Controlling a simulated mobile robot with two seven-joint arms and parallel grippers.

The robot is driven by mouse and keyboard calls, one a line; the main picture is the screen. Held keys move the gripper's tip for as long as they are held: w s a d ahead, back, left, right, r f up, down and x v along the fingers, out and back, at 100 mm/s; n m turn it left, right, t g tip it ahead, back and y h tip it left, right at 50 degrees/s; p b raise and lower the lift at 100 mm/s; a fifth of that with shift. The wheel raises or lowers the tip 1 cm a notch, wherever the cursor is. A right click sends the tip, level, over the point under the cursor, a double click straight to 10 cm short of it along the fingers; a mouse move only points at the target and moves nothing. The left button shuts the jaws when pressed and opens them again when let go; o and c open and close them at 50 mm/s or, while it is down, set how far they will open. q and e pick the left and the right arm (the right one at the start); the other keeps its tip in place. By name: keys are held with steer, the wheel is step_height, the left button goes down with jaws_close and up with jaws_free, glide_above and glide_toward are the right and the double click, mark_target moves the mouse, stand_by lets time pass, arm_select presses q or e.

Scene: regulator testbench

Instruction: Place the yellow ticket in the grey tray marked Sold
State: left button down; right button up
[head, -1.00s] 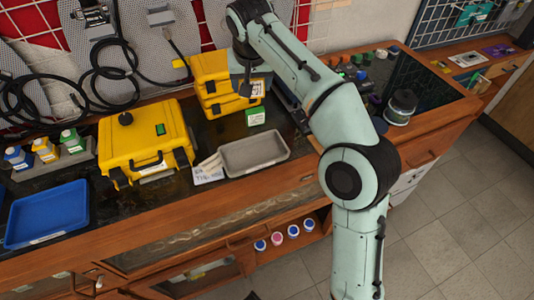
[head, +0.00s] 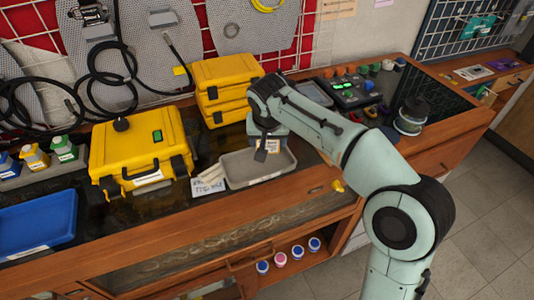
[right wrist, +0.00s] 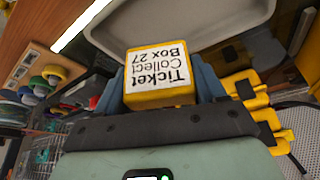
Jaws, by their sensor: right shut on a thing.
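The yellow ticket is a small yellow block with a white label reading "Ticket Collect Box 27" (right wrist: 160,77). My right gripper (right wrist: 160,92) is shut on it, with fingers on both sides. In the head view the right gripper (head: 265,148) points down over the back right part of the grey tray (head: 236,180), and the ticket's pale label (head: 272,146) shows partly. The tray looks empty where it shows. A pale strip on its front edge is too small to read. I cannot tell whether the ticket touches the tray. My left gripper is not in view.
A yellow case (head: 140,160) stands left of the tray, with a handwritten card (head: 208,187) between them. Stacked yellow cases (head: 225,90) stand behind. A blue tray (head: 38,225) lies far left. A control box with knobs (head: 355,93) is at right.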

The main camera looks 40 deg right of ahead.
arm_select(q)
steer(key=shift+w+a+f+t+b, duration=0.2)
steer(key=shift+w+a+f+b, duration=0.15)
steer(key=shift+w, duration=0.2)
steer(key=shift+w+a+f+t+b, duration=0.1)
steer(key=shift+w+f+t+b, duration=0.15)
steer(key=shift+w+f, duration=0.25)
arm_select(e)
steer(key=shift+f, duration=2.15)
steer(key=shift+f, duration=0.15)
steer(key=o, duration=0.7)
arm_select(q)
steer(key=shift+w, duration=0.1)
arm_select(e)
steer(key=shift+o, duration=0.2)
